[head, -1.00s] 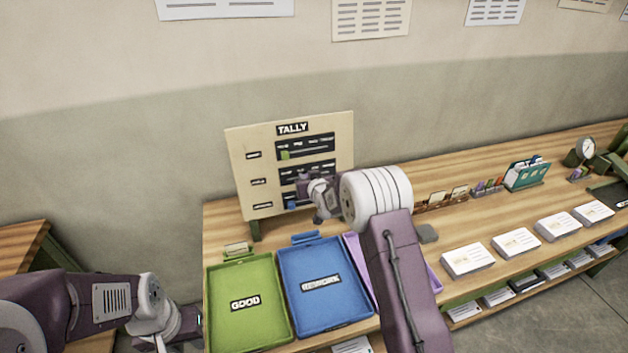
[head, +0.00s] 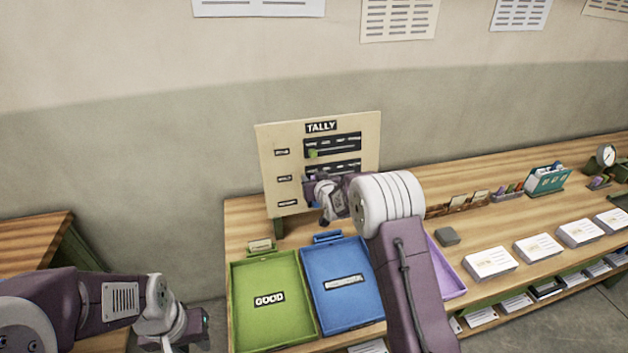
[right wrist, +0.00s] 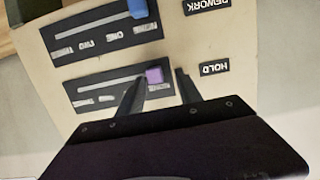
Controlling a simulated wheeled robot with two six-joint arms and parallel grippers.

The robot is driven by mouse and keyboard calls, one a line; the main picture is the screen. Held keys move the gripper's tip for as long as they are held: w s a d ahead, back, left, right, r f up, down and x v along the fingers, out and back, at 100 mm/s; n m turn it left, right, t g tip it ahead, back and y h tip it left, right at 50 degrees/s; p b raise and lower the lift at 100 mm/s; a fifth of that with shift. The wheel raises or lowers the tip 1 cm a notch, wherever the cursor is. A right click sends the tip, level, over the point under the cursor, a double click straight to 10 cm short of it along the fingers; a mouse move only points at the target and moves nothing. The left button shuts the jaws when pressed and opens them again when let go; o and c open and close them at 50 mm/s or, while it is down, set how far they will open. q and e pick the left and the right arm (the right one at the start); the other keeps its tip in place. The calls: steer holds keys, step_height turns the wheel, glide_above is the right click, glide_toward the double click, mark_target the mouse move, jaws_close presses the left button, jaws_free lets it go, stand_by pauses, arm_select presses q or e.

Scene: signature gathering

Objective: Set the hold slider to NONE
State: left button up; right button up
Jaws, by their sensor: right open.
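The cream tally board (head: 267,160) stands at the back of the table. It appears upside down in the right wrist view. There, the purple slider knob (right wrist: 154,76) sits on the HOLD row's track, towards the end nearest the HOLD label (right wrist: 213,69). My right gripper (right wrist: 161,73) is open, with one finger on each side of the knob. Its fingers cover part of the row's small lettering. In the head view my right arm hides the lower right of the board. My left gripper (head: 188,335) is low at the left, and its jaws are unclear.
The REWORK row's blue knob (right wrist: 138,8) is close by in the wrist view. A green GOOD tray (head: 268,268) and a blue tray (head: 340,258) lie before the board. A purple tray (head: 447,272) is partly behind my right arm. Paper stacks (head: 490,262) line the table rightwards.

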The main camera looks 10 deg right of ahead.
steer(key=shift+s+r, duration=0.1)
steer(key=shift+s, duration=0.1)
steer(key=b+v, duration=0.2)
steer(key=v, duration=0.6)
steer(key=shift+s+r, duration=0.15)
steer(key=shift+s, duration=0.1)
steer(key=shift+a, duration=0.1)
